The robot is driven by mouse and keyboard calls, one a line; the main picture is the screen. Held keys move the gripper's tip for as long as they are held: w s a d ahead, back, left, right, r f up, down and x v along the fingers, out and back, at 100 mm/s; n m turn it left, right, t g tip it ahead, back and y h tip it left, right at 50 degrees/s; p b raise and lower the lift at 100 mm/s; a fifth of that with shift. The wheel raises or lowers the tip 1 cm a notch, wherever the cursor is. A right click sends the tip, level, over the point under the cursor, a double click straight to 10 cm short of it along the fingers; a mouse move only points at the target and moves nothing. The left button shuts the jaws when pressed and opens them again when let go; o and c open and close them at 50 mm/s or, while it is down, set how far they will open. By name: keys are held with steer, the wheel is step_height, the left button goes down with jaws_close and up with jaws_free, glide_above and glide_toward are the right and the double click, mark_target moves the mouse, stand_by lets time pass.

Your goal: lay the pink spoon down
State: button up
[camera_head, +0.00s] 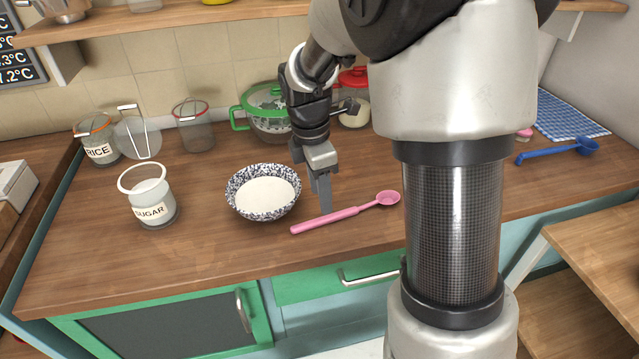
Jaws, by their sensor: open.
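The pink spoon (340,214) lies on the wooden counter (200,255) near its front edge, handle to the left and bowl to the right. My gripper (325,205) points down at the spoon's handle, just behind or over it. The fingers are seen nearly edge-on, so the gap between them is hard to make out. The gripper is open. I cannot tell whether the fingers touch the handle.
A speckled bowl of white contents (263,193) stands just left of my gripper. An open sugar jar (150,196) is further left. A green-handled glass pot (265,112) stands behind. A blue ladle (562,150) and checked cloth (568,115) lie at the right.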

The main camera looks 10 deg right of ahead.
step_height(320, 180, up, 17)
steer(key=a+p, duration=0.1)
steer(key=p, duration=0.1)
steer(key=shift+a+r+p, duration=0.15)
steer(key=shift+a+p, duration=0.15)
steer(key=shift+a, duration=0.1)
steer(key=shift+s, duration=0.1)
steer(key=s+d+r+m+t+p, duration=0.1)
steer(key=s+r+m+p, duration=0.3)
steer(key=s+m, duration=0.5)
steer(key=s+d+r+m+t+y+p, duration=0.1)
steer(key=s+r+m+t+p, duration=0.3)
steer(key=s+m, duration=0.5)
steer(key=shift+s+r+m+t, duration=0.25)
steer(key=shift+s+m+t, duration=0.05)
steer(key=shift+m, duration=0.2)
steer(key=shift+c, duration=0.3)
